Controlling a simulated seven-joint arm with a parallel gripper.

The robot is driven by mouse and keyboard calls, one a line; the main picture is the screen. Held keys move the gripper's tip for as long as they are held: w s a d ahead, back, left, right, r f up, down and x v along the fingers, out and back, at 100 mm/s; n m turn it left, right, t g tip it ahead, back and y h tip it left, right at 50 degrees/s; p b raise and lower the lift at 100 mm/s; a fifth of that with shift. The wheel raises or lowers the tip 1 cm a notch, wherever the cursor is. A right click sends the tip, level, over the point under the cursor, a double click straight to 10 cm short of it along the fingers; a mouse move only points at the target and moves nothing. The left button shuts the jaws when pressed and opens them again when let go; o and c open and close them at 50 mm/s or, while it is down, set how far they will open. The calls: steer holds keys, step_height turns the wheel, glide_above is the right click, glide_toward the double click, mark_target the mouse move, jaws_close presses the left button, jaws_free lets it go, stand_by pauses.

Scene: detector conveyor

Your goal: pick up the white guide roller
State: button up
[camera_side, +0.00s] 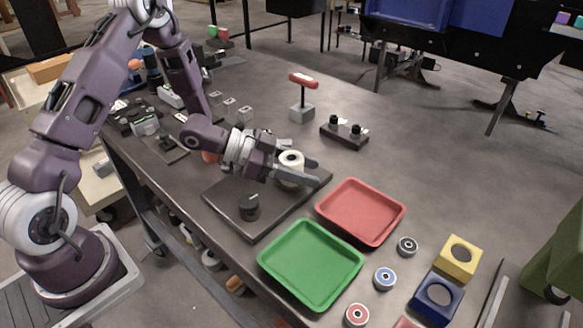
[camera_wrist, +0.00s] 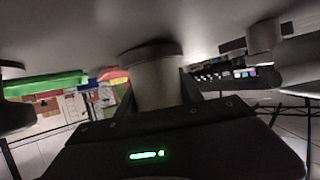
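The white guide roller (camera_side: 291,168) stands upright over the dark base plate (camera_side: 226,207), near its right end. My gripper (camera_side: 303,171) reaches in from the left, almost level, with a finger on each side of the roller and the fingertips past it. In the wrist view the roller (camera_wrist: 156,82) fills the gap between the fingers, which lie close against its sides. My gripper looks shut on it. The roller's lower end is partly hidden, so I cannot tell whether it touches the plate.
A short dark cylinder (camera_side: 249,207) stands on the plate. A red tray (camera_side: 398,211) and a green tray (camera_side: 268,262) lie to the right. Small bearings (camera_side: 385,278) and a yellow block (camera_side: 459,258) are beyond them. A red-handled tool (camera_side: 302,97) and a black fixture (camera_side: 344,135) stand behind.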

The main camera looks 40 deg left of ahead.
jaws_close()
steer(key=shift+r, duration=0.1)
step_height(320, 180, up, 9)
steer(key=s+a+r+n+t+y, duration=0.2)
steer(key=a+n+y, duration=0.1)
steer(key=a, duration=0.2)
steer(key=s+a+r+n+t+y, duration=0.1)
steer(key=a+n+t+y, duration=0.15)
steer(key=a, duration=0.25)
steer(key=w+d+f+m+g+h, duration=0.2)
steer(key=w+d+m+g+h, duration=0.1)
steer(key=d, duration=0.7)
steer(key=shift+m+g+h, duration=0.65)
steer(key=shift+m+h, duration=0.6)
